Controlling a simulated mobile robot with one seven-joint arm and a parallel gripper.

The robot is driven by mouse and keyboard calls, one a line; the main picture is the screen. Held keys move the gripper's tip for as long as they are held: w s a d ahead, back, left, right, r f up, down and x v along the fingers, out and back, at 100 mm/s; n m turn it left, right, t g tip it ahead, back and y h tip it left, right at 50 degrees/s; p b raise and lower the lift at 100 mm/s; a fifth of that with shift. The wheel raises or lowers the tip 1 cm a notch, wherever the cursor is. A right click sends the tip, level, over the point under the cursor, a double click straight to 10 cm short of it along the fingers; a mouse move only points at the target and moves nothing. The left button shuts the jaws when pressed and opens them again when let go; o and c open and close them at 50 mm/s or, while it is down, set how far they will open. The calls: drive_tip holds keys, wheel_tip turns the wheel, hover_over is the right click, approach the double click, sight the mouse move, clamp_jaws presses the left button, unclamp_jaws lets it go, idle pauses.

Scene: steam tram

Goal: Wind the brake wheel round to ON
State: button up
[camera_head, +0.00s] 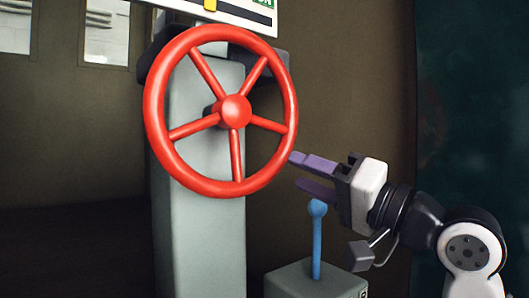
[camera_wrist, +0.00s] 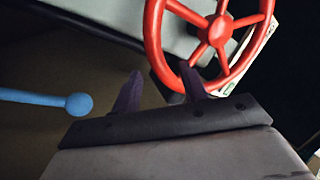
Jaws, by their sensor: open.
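The red brake wheel (camera_head: 235,110) has several spokes and a round hub, and is mounted on a grey column (camera_head: 200,240). A scale plate (camera_head: 240,12) with a yellow pointer (camera_head: 210,4) and a bit of green is partly cut off at the top. My gripper (camera_head: 302,173) is open and empty at the lower right of the wheel, its purple fingers close to the rim. In the wrist view the wheel (camera_wrist: 214,30) is at the upper right, and the right finger of my gripper (camera_wrist: 160,88) overlaps its rim. I cannot tell whether they touch.
A blue lever with a ball top (camera_head: 317,210) stands on a grey box (camera_head: 315,280) just below my gripper. It also shows at the left of the wrist view (camera_wrist: 78,104). A brown wall with windows (camera_head: 106,32) is behind. A dark green panel is at the right.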

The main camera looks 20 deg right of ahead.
drive_tip(key=p+x, duration=0.2)
drive_tip(key=x, duration=0.7)
clamp_jaws()
